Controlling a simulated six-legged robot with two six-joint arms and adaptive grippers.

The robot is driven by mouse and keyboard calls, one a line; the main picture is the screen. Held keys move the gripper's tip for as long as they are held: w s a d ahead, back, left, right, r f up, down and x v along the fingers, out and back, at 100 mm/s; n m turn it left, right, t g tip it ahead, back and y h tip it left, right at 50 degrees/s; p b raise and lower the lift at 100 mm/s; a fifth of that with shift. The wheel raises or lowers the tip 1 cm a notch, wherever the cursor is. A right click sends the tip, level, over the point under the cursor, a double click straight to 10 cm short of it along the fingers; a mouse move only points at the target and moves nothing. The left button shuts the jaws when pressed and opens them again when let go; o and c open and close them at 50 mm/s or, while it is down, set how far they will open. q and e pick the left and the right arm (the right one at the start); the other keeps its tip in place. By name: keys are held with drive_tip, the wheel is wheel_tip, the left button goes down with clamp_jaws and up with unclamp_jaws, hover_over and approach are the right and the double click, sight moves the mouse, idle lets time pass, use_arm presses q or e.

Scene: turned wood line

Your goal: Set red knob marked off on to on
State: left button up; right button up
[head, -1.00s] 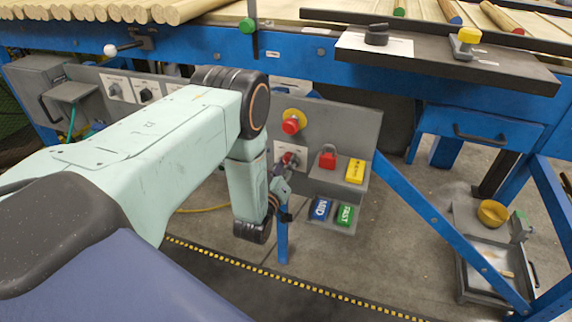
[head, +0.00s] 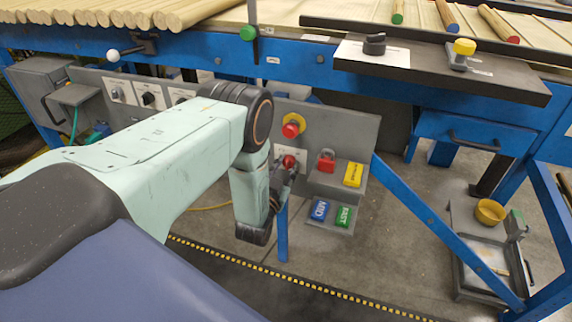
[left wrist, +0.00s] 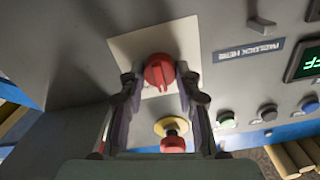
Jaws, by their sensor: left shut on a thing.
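The red knob (left wrist: 159,72) sits on a pale plate (left wrist: 130,50) on the grey panel in the left wrist view. It is a round rotary knob with a raised grip bar. My left gripper (left wrist: 160,85) has its two fingers on either side of the knob and is shut on it. In the head view the knob (head: 289,162) shows at the tip of my left gripper (head: 284,172), partly covered by it. The plate's markings cannot be read. My right gripper is not in view.
A red mushroom button on a yellow base (head: 292,125) sits just above the knob. A red padlock (head: 326,161) and yellow, blue and green tags are to its right. A blue diagonal brace (head: 430,215) crosses farther right.

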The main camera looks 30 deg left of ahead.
use_arm(q)
drive_tip(key=m+p, duration=0.1)
drive_tip(key=m, duration=0.3)
drive_tip(key=shift+m, duration=0.3)
drive_tip(key=m+p, duration=0.1)
drive_tip(key=m, duration=0.3)
drive_tip(key=shift+m, duration=0.3)
drive_tip(key=o, duration=1.2)
drive_tip(key=shift+c, duration=0.2)
drive_tip(key=shift+s, duration=0.1)
drive_tip(key=v, duration=1.1)
drive_tip(key=shift+s, duration=0.4)
